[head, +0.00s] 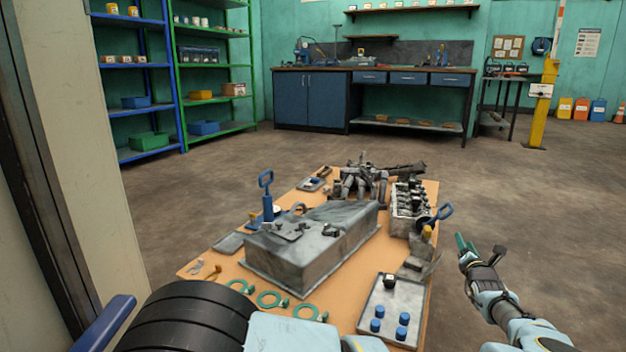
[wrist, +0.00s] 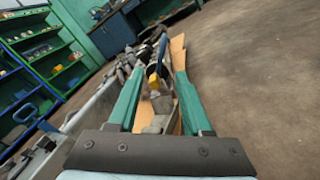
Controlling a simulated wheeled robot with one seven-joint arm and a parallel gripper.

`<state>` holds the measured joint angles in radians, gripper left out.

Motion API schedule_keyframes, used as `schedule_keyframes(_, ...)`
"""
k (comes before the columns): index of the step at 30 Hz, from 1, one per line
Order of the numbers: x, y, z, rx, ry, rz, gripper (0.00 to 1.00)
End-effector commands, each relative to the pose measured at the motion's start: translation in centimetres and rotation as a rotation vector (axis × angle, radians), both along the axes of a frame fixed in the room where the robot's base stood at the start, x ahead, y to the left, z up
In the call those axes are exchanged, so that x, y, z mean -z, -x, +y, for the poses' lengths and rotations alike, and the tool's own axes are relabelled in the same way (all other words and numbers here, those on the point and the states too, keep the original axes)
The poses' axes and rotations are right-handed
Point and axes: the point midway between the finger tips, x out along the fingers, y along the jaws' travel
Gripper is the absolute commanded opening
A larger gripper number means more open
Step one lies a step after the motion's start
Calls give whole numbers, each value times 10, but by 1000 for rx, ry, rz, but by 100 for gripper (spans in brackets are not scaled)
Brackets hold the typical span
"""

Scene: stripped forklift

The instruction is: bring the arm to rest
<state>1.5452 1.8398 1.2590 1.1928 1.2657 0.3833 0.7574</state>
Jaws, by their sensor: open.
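My gripper (head: 463,243) is at the right in the head view, raised beside the right edge of the wooden table (head: 205,266) with open floor behind it. In the wrist view my gripper (wrist: 160,95) shows two green fingers spread apart with nothing held between them. Past the fingers, the table's edge and a blue-handled tool with a yellow part (wrist: 154,80) show, apart from the fingers.
The table bears a large grey metal case (head: 310,255), a cylinder head (head: 408,205), a tray (head: 392,305) with blue caps, and green rings (head: 268,299). A black ribbed cylinder (head: 190,320) is at lower left. Floor right of the table is clear.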

Motion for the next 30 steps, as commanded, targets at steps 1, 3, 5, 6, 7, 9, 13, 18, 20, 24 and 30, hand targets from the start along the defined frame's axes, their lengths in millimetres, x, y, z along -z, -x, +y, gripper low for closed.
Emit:
schedule_keyframes(1, -4, -6, 8, -19, 15, 5, 50)
schedule_keyframes(3, -7, -12, 16, -39, 34, 12, 50)
schedule_keyframes(5, -10, -17, 25, -61, 54, 19, 50)
schedule_keyframes(6, -12, -21, 30, -75, 68, 25, 50)
schedule_keyframes(7, -13, -24, 34, -86, 78, 29, 50)
schedule_keyframes(9, -18, -32, 48, -119, 109, 38, 50)
schedule_keyframes(13, -27, -48, 79, -194, 181, 63, 50)
schedule_keyframes(18, -41, -72, 136, -329, 312, 101, 50)
schedule_keyframes(20, -47, -81, 164, -396, 378, 117, 50)
schedule_keyframes(24, -61, -97, 254, -614, 595, 162, 50)
schedule_keyframes(30, -69, -79, 398, -1014, 1019, 210, 50)
